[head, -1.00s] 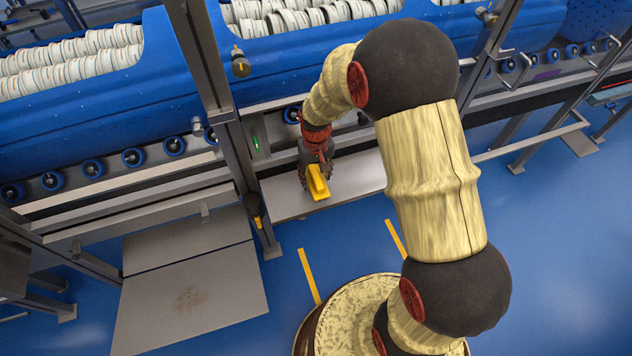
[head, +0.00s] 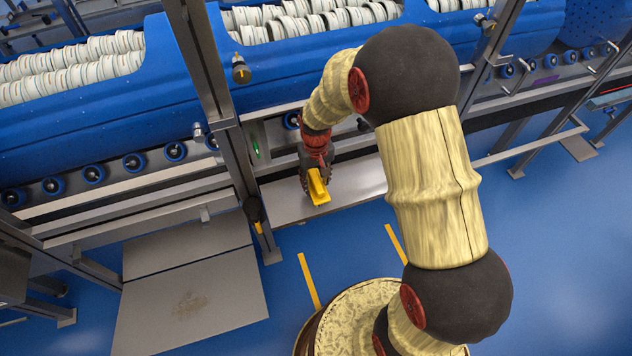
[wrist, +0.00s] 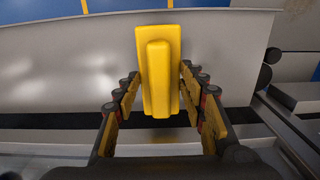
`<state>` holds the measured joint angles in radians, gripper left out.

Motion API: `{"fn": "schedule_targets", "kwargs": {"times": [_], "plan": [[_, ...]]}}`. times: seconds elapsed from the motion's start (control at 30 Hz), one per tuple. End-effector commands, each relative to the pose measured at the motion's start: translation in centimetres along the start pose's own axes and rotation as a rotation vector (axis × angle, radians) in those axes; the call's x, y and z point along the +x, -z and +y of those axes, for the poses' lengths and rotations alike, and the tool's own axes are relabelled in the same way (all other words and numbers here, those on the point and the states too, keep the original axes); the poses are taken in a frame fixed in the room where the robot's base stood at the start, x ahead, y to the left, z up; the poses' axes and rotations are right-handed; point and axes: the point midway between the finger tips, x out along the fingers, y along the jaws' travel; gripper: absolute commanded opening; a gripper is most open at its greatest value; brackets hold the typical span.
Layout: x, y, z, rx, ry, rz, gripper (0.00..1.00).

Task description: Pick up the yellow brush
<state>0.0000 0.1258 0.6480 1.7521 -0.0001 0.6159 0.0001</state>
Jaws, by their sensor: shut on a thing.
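The yellow brush (head: 319,189) is at the end of my gripper (head: 316,174), over the grey metal shelf in front of the blue tubs. In the wrist view the brush (wrist: 158,75) stands upright in the picture, a flat yellow block with a raised ridge. The two fingers of my gripper (wrist: 160,88) are on either side of its lower part, shut on it. My fingers partly hide its sides. I cannot tell whether the brush touches the shelf or hangs just above it.
The grey shelf (head: 360,178) is bare around the brush. A steel post (head: 212,90) stands left of my gripper. Blue tubs (head: 80,115) with white rings lie behind, above a row of rollers. Blue floor (head: 560,240) is open at right.

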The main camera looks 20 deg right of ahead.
Motion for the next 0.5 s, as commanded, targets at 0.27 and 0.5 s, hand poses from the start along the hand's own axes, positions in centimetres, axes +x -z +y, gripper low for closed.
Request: {"fn": "schedule_targets", "kwargs": {"times": [0.27, 0.5], "plan": [[-4.5, -1.2, 0.0, 0.000, 0.000, 0.003, 0.08], [-9.5, -6.0, 0.0, 0.000, 0.000, 0.002, 0.08]]}}
